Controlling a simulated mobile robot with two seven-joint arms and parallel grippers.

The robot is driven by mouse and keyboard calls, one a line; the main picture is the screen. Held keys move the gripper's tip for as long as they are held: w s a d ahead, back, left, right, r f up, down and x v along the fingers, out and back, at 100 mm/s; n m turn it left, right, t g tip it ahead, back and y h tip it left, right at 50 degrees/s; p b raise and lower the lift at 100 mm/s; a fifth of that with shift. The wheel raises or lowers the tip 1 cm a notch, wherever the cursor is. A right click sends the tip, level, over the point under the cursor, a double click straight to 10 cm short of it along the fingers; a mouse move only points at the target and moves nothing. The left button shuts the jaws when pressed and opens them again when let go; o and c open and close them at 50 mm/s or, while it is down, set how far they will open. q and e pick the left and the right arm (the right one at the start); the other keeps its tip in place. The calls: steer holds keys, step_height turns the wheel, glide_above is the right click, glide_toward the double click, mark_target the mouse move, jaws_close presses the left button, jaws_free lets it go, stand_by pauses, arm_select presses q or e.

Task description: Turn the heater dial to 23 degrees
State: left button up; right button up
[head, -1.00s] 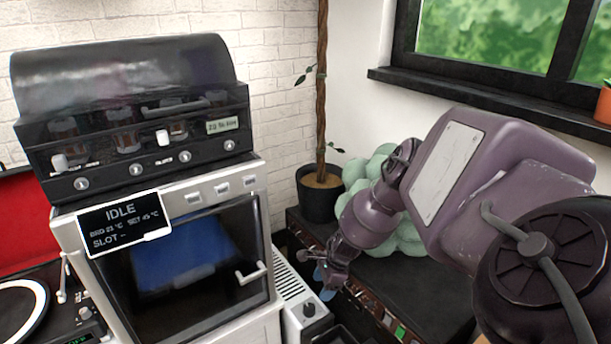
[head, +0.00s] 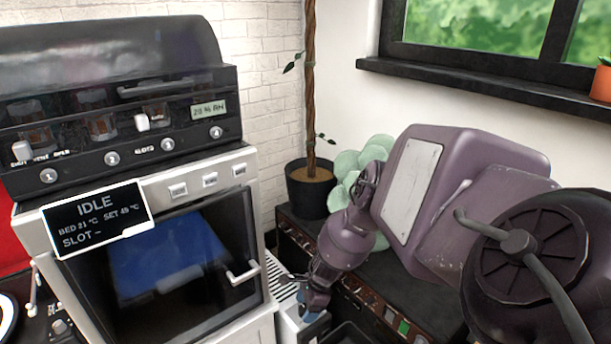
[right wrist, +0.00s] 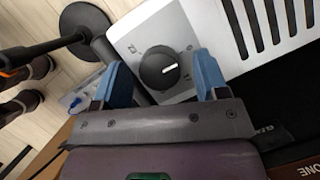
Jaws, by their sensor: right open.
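The heater is the white slatted unit (head: 283,275) low beside the printer cabinet, partly hidden by my right arm in the head view. In the right wrist view its white panel (right wrist: 185,35) carries a round dark dial (right wrist: 158,70) with a light pointer mark. My right gripper (right wrist: 157,78) is open, with one blue finger on each side of the dial; I cannot tell whether they touch it. In the head view the right gripper (head: 309,308) is at the heater's near end and the dial is hidden. My left gripper is not in view.
The oven-like printer (head: 190,265) with an "IDLE" screen (head: 97,220) stands left of the heater. A black cabinet (head: 415,295) is on the right, with a potted plant (head: 309,190) behind. A thin black stand (right wrist: 85,28) is near the heater.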

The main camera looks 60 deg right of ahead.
steer(key=c, duration=0.9)
